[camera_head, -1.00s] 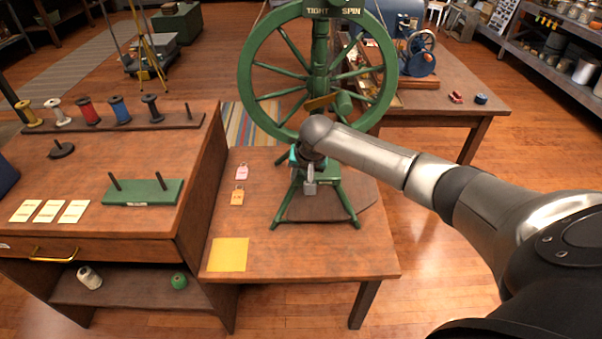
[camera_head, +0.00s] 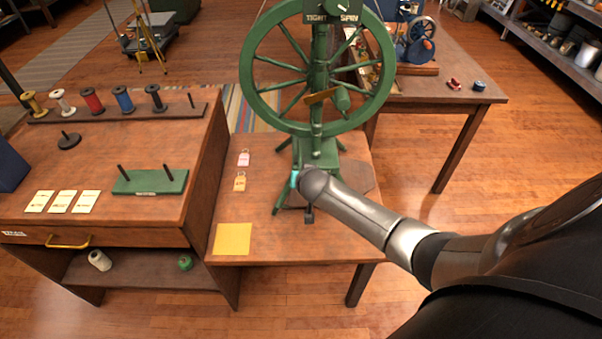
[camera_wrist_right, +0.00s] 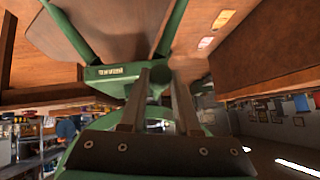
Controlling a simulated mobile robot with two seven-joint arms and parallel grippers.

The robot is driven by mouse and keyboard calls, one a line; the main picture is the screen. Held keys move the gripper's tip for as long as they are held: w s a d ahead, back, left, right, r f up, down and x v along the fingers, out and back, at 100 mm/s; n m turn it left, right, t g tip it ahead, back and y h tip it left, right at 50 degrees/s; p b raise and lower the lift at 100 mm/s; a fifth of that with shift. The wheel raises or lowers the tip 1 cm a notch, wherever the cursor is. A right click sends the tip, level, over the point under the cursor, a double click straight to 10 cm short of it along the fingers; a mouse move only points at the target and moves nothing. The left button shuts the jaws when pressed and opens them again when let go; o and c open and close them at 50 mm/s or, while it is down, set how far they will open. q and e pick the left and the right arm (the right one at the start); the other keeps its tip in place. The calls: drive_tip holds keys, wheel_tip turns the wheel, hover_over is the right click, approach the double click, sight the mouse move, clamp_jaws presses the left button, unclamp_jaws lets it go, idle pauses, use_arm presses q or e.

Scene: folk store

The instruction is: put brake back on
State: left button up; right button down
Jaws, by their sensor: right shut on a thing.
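The green spinning wheel (camera_head: 318,75) stands upright on the small wooden table, with a TIGHT/SPIN sign (camera_head: 331,18) at its top. A tan flat piece (camera_head: 322,96) sits across its post. I cannot tell whether that piece is the brake. The wheel's labelled green base (camera_wrist_right: 108,73) shows just beyond it. My left gripper is out of view.
A pink tag (camera_head: 244,158), an orange tag (camera_head: 240,181) and a yellow sheet (camera_head: 233,239) lie left of the wheel. The left desk holds spools (camera_head: 93,100) and a green peg stand (camera_head: 150,183). Another table (camera_head: 440,100) stands behind right.

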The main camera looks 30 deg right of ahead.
drive_tip(key=shift+f+t+h+b, duration=0.3)
drive_tip(key=shift+f+t+b, duration=0.4)
drive_tip(key=shift+b, duration=0.35)
drive_tip(key=c, duration=0.6)
unclamp_jaws()
